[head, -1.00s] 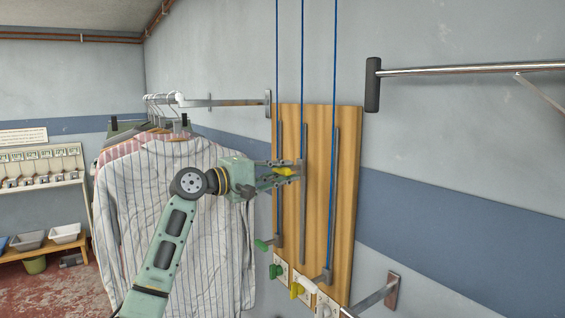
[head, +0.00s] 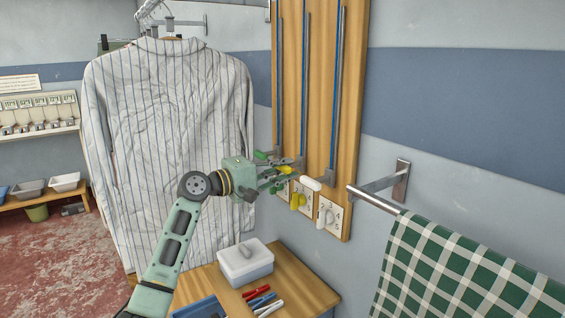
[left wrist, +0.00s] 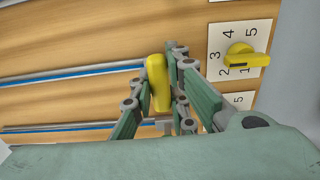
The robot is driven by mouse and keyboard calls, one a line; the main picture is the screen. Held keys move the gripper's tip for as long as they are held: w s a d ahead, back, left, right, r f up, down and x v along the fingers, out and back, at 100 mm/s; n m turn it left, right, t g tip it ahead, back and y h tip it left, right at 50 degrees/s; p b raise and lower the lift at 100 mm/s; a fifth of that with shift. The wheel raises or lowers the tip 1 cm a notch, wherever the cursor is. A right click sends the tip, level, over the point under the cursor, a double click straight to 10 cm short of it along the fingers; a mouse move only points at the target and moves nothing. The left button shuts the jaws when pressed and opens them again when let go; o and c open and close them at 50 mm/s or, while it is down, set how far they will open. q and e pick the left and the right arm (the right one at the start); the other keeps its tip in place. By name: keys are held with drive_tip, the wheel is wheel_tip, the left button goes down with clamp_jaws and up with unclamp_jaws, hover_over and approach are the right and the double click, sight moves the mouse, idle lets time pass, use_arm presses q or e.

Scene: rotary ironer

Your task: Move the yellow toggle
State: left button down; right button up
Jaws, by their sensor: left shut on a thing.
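The yellow toggle (head: 286,168) is at the low end of the middle rail on the wooden board (head: 345,110). My left gripper (head: 284,174) is shut on it. In the left wrist view the yellow toggle (left wrist: 159,86) sits between the two fingers of the left gripper (left wrist: 160,90). A green toggle (head: 261,155) is at the low end of the left rail, partly close behind my gripper. A white toggle (head: 310,184) is at the low end of the right rail. My right gripper is not in view.
Below the rails are numbered dials with a yellow knob (head: 298,200) and a white knob (head: 325,217). A striped shirt (head: 165,130) hangs left of the board. A table (head: 290,272) with a white box (head: 245,265) stands below. A checked cloth (head: 440,275) hangs at right.

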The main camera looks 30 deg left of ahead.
use_arm(q)
drive_tip(key=shift+d+f, duration=0.15)
drive_tip(key=shift+f, duration=0.45)
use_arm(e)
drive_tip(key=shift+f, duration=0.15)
use_arm(q)
drive_tip(key=c, duration=1.7)
unclamp_jaws()
drive_tip(key=shift+r, duration=0.2)
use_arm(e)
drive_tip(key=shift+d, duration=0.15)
use_arm(q)
drive_tip(key=shift+s+r, duration=0.1)
drive_tip(key=v, duration=1.2)
